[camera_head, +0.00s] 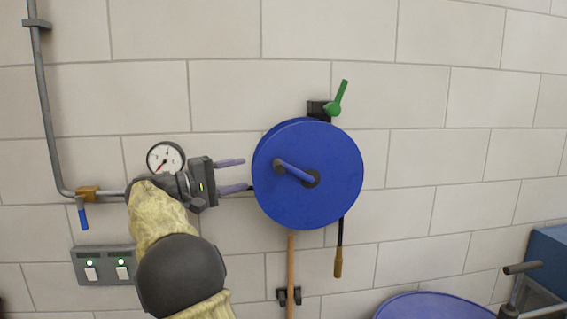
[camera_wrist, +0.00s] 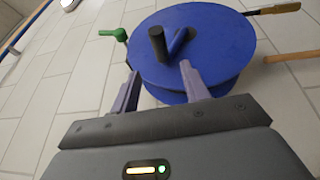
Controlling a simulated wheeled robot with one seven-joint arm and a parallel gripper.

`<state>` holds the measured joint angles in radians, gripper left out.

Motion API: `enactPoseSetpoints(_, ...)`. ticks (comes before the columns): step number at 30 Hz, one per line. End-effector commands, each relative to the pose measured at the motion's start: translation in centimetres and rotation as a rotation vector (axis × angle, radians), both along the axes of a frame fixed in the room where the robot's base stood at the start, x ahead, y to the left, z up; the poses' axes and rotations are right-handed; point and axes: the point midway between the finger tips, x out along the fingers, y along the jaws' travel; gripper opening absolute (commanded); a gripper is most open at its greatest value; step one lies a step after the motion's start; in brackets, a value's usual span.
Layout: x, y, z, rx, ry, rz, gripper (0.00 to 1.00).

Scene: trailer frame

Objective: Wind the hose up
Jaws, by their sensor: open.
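The blue hose reel (camera_head: 325,195) is mounted on the tiled wall, and it also fills the upper middle of the wrist view (camera_wrist: 215,50). A crank arm (camera_head: 298,173) runs across its face from the hub, with a dark knob (camera_head: 279,166) at its left end; the knob stands up in the wrist view (camera_wrist: 157,42). My gripper (camera_head: 243,175) is open and empty, just left of the reel, its two fingers pointing at it. The knob is beyond the fingertips, not between them. A dark hose (camera_head: 340,232) with a brown nozzle (camera_head: 338,263) hangs below the reel.
A green lever (camera_head: 338,97) sits above the reel. A pressure gauge (camera_head: 165,158), a pipe with a blue-handled valve (camera_head: 83,216) and a switch box (camera_head: 104,265) are at left. A wooden handle (camera_head: 291,270) hangs below. A blue round object (camera_head: 432,306) stands at lower right.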

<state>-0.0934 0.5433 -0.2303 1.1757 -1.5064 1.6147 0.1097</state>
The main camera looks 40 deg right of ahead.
Motion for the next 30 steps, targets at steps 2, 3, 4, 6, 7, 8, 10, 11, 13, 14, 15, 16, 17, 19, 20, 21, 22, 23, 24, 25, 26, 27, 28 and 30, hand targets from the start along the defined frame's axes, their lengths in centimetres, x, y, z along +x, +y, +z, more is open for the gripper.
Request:
enactPoseSetpoints(2, -0.3, -1.6, 0.3, 0.001, 0.002, -0.003, 0.46)
enactPoseSetpoints(3, -0.5, -2.3, 0.4, 0.001, 0.002, -0.004, 0.46)
enactPoseSetpoints(4, -0.5, -2.8, 0.4, 0.001, 0.002, -0.004, 0.46)
enactPoseSetpoints(6, -0.7, -4.0, 0.5, 0.001, 0.003, -0.004, 0.46)
enactPoseSetpoints(7, -0.8, -4.5, 0.5, 0.001, 0.002, -0.004, 0.46)
enactPoseSetpoints(8, -0.9, -5.1, 0.6, 0.001, 0.002, -0.004, 0.46)
enactPoseSetpoints(10, -1.1, -6.3, 0.7, 0.001, 0.003, -0.003, 0.46)
enactPoseSetpoints(11, -1.2, -6.8, 0.7, 0.001, 0.003, -0.003, 0.46)
enactPoseSetpoints(13, -1.4, -8.0, 0.8, 0.002, 0.001, -0.004, 0.46)
enactPoseSetpoints(14, -1.4, -8.5, 0.8, 0.002, 0.001, -0.004, 0.46)
enactPoseSetpoints(15, -1.5, -9.3, 0.9, 0.001, 0.002, -0.003, 0.46)
enactPoseSetpoints(16, -1.6, -9.8, 0.9, 0.001, 0.003, -0.003, 0.46)
enactPoseSetpoints(17, -1.7, -10.3, 0.9, 0.001, 0.003, -0.003, 0.46)
enactPoseSetpoints(19, -1.8, -11.3, 1.0, 0.002, 0.002, -0.002, 0.46)
enactPoseSetpoints(20, -1.9, -11.7, 1.0, 0.002, 0.002, -0.002, 0.46)
enactPoseSetpoints(21, -2.0, -12.2, 1.0, 0.002, 0.002, -0.002, 0.46)
enactPoseSetpoints(22, -2.0, -12.5, 0.9, 0.002, 0.002, -0.002, 0.46)
enactPoseSetpoints(23, -2.0, -12.7, 0.9, 0.002, 0.002, -0.001, 0.46)
enactPoseSetpoints(24, -2.1, -12.9, 0.9, 0.002, 0.001, 0.0, 0.46)
enactPoseSetpoints(25, -2.1, -13.1, 0.9, 0.002, 0.001, 0.0, 0.46)
enactPoseSetpoints(26, -2.1, -13.2, 0.8, 0.002, 0.001, 0.0, 0.46)
enactPoseSetpoints(27, -2.1, -13.2, 0.8, 0.001, 0.0, 0.0, 0.46)
enactPoseSetpoints(28, -2.1, -13.3, 0.8, 0.001, 0.0, 0.001, 0.46)
enactPoseSetpoints(30, -2.1, -13.2, 0.8, 0.001, 0.0, 0.001, 0.46)
